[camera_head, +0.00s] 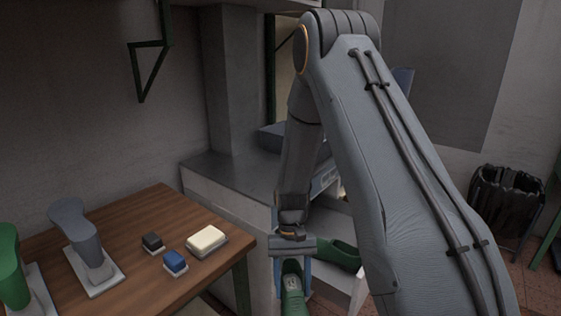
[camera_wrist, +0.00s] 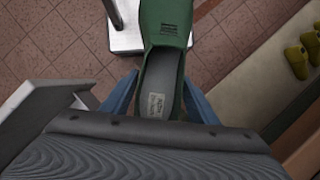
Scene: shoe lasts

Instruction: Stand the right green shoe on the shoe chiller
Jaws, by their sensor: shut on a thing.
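My gripper (camera_head: 292,270) is shut on a green shoe (camera_head: 291,298), low in the middle of the head view. In the wrist view, my gripper's blue fingers (camera_wrist: 160,78) lie on both sides of that shoe (camera_wrist: 167,25). Its opening and labelled insole face the camera, and its toe points away; its toe tip is cut off by the frame. A second green shoe (camera_head: 341,254) is just right of my gripper, partly hidden behind my arm. A grey-topped unit (camera_head: 232,180) stands behind; I cannot tell whether it is the shoe chiller.
A wooden table (camera_head: 130,225) at left bears a grey last (camera_head: 75,232), a green form (camera_head: 12,270), a black block (camera_head: 152,242), a blue block (camera_head: 175,263) and a cream block (camera_head: 207,240). A bin (camera_head: 505,205) stands at right. Yellow-green shoes (camera_wrist: 298,62) show in the wrist view.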

